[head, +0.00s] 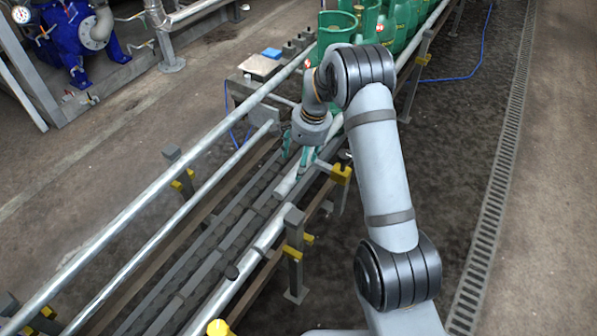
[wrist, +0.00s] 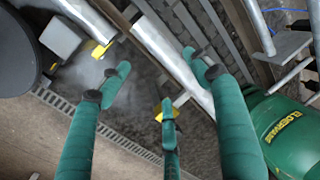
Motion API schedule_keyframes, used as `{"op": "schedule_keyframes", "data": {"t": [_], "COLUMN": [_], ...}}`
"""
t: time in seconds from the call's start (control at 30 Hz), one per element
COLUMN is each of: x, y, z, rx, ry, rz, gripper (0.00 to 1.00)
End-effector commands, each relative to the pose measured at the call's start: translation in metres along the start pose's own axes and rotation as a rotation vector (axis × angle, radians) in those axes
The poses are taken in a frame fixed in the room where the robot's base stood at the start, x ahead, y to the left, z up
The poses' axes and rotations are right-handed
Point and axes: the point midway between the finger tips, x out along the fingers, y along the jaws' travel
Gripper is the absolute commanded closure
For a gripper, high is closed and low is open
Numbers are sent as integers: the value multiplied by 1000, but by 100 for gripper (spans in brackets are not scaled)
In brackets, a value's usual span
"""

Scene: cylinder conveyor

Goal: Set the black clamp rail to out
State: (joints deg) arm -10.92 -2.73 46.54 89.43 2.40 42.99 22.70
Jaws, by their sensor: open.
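My gripper (head: 302,160), with teal fingers, is open above the near side of the conveyor. A silver rail section (head: 285,187) runs below its fingertips. In the wrist view my gripper (wrist: 157,72) has this rail (wrist: 160,42) between its spread fingers; I cannot tell whether they touch it. No rail looks plainly black; the black clamp rail may be this silver section by its dark clamp parts. A dark grey clamp block (head: 293,217) stands at the joint with the nearer rail section (head: 240,270). A yellow clamp piece (head: 341,173) sits right of my gripper.
Green gas cylinders (head: 337,30) stand on the conveyor beyond my gripper; one (wrist: 290,130) is close at the right in the wrist view. Long silver rails (head: 150,195) line the far side. A blue pump (head: 75,35) is at upper left. The floor at right is clear.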

Motion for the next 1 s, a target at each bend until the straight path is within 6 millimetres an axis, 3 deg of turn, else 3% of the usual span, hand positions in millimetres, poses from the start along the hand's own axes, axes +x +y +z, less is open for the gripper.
{"op": "schedule_keyframes", "data": {"t": [0.6,1.0], "x": [94,102], "y": [0,-1], "z": [0,0], "rx": [5,4], "ry": [2,3], "rz": [1,-1], "gripper": [36,36]}}
